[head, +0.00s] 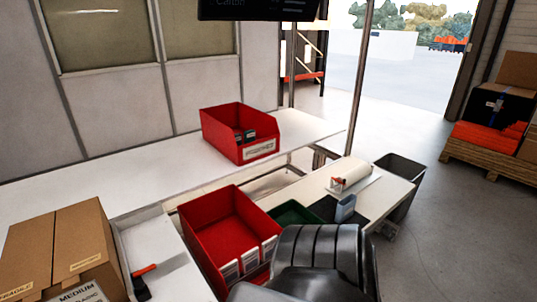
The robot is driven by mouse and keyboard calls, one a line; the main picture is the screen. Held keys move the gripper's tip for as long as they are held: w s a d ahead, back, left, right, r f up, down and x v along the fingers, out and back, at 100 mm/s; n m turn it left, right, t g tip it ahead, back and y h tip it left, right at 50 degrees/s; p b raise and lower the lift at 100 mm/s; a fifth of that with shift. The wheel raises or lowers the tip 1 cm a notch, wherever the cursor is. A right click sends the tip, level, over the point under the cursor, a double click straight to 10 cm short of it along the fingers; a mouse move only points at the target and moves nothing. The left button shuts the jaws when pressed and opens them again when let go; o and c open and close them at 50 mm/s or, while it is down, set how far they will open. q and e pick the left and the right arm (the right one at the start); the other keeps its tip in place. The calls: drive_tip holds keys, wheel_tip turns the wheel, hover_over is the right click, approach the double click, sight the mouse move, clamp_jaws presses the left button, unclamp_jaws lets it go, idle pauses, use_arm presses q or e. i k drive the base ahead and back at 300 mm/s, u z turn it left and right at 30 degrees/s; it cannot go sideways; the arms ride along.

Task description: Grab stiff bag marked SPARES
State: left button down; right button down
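I see no bag that I can make out as marked SPARES. A red bin (240,133) stands on the white bench (150,165) at the back, with small dark items and a white label on its front. A second red bin (222,231) stands nearer, in the lower middle, and looks empty in the part I see. White labels line its front edge. Neither of my grippers is in view.
Cardboard boxes (58,243) stand at lower left, by a tray with an orange-and-black tool (142,278). A side table holds a white roll (351,174). A grey bin (402,175) stands behind it. A dark ribbed shape (320,255), unidentified, blocks the lower middle. Open floor lies right.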

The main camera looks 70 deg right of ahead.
sight(345, 207)
drive_tip(key=z, duration=3.65)
drive_tip(key=i, duration=0.6)
drive_tip(key=z, duration=0.6)
drive_tip(key=i, duration=0.7)
drive_tip(key=u, duration=0.9)
drive_tip(key=i, duration=0.5)
drive_tip(key=u, duration=0.55)
